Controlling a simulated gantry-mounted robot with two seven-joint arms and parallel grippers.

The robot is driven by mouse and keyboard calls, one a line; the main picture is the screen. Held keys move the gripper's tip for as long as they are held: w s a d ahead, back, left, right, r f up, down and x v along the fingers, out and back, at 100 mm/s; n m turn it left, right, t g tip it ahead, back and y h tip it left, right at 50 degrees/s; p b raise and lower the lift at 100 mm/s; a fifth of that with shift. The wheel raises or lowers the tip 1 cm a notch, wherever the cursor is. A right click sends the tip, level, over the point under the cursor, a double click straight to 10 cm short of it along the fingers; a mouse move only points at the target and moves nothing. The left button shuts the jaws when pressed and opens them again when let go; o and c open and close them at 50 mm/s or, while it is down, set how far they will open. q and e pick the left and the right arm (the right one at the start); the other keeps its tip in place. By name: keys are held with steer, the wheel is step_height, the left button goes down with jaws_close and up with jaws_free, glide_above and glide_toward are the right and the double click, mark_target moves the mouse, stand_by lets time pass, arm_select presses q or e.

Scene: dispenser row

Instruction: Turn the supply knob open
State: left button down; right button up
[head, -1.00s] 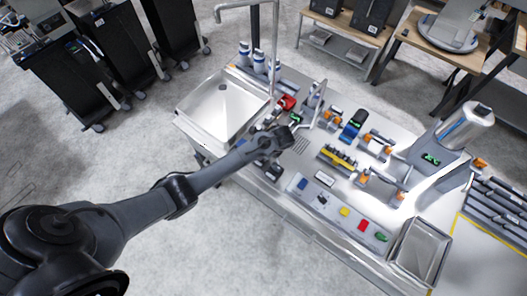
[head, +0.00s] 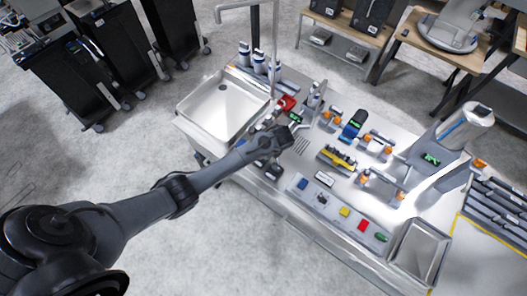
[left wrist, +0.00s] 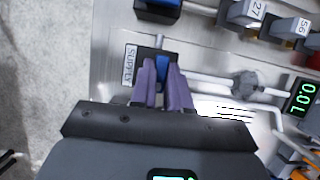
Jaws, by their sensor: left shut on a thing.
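The supply knob (left wrist: 161,67) is blue and sits in a dark block beside a white label reading SUPPLY (left wrist: 130,65) in the left wrist view. My left gripper (left wrist: 162,75) is shut on this knob, one purple-grey finger on each side of it. The fingers hide part of the knob, so its exact angle is hard to tell. In the head view my left gripper (head: 284,138) is at the bench, right of the sink, and the wrist hides the knob there. My right gripper is in neither view.
A display (left wrist: 303,98) reads 0.0 L. A pipe with a round grey fitting (left wrist: 247,85) runs right of the knob. The sink (head: 222,103) is left of the gripper. A button panel (head: 332,211) lies along the front edge. Orange-ended fixtures stand farther right.

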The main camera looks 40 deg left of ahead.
arm_select(q)
steer(key=shift+r, duration=0.1)
steer(key=n+g+p, duration=0.1)
steer(key=n, duration=0.2)
steer(key=shift+w, duration=0.1)
steer(key=n+g+h+p, duration=0.1)
steer(key=n, duration=0.2)
steer(key=shift+w+n, duration=0.1)
steer(key=shift+n, duration=0.3)
steer(key=n+g, duration=0.1)
steer(key=n, duration=0.1)
steer(key=shift+n+h, duration=0.3)
steer(key=shift+h, duration=0.1)
steer(key=n+g+h, duration=0.1)
steer(key=n, duration=0.2)
steer(key=shift+w+a+n+b, duration=0.1)
steer(key=shift+n+b, duration=0.2)
steer(key=shift+a+n+h, duration=0.15)
steer(key=shift+n+h, duration=0.85)
steer(key=shift+n, duration=1.3)
steer(key=c, duration=1.1)
jaws_free()
